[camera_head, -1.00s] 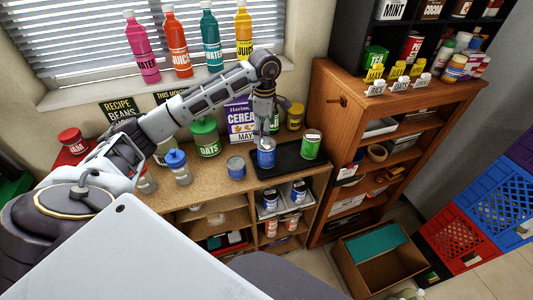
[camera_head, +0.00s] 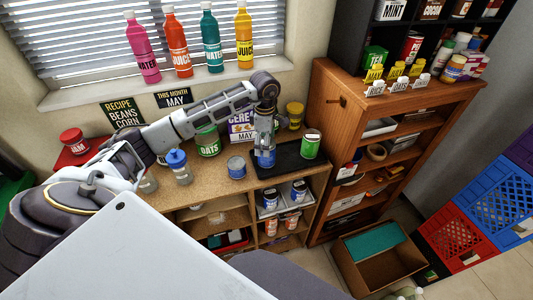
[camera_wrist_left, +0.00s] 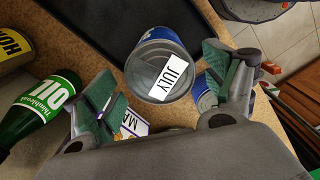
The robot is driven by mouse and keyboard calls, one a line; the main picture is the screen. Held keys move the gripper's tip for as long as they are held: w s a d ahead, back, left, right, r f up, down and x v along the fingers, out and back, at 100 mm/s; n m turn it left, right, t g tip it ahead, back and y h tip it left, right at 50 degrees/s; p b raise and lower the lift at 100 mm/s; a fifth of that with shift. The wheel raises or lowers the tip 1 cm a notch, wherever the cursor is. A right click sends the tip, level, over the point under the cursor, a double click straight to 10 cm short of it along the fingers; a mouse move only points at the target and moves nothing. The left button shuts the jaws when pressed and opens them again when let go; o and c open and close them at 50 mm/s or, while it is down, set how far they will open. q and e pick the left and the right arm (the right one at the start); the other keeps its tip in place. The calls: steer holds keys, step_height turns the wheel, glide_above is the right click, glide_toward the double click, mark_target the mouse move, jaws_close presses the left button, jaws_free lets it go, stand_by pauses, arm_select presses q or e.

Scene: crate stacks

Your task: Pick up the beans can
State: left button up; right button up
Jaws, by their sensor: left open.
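My left gripper (camera_head: 266,143) points down over a blue can (camera_head: 267,158) at the left end of the black tray. In the left wrist view the gripper (camera_wrist_left: 165,95) is open, with one finger on each side of this can (camera_wrist_left: 148,60); its grey lid carries a "JULY" label. I cannot read its side, so I cannot tell whether it is the beans can. Another blue-grey can (camera_head: 236,168) stands left of the tray. A green-and-white can (camera_head: 311,145) stands at the tray's right end. My right gripper is not in view.
The black tray (camera_head: 287,162) lies on the wooden counter. An oats jar (camera_head: 208,143), a cereal box (camera_head: 241,126) and a yellow tin (camera_head: 295,115) stand behind. A green oil bottle (camera_wrist_left: 45,105) is near one finger. A wooden shelf (camera_head: 340,100) rises right.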

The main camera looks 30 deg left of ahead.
arm_select(q)
steer(key=shift+f, duration=0.1)
steer(key=shift+d+f+p, duration=0.15)
steer(key=shift+f+p, duration=0.15)
steer(key=shift+f, duration=0.35)
steer(key=shift+d+f+p, duration=0.15)
steer(key=shift+f+p, duration=0.15)
steer(key=shift+f, duration=0.35)
step_height(320, 180, down, 2)
steer(key=shift+f, duration=0.2)
steer(key=c, duration=1.3)
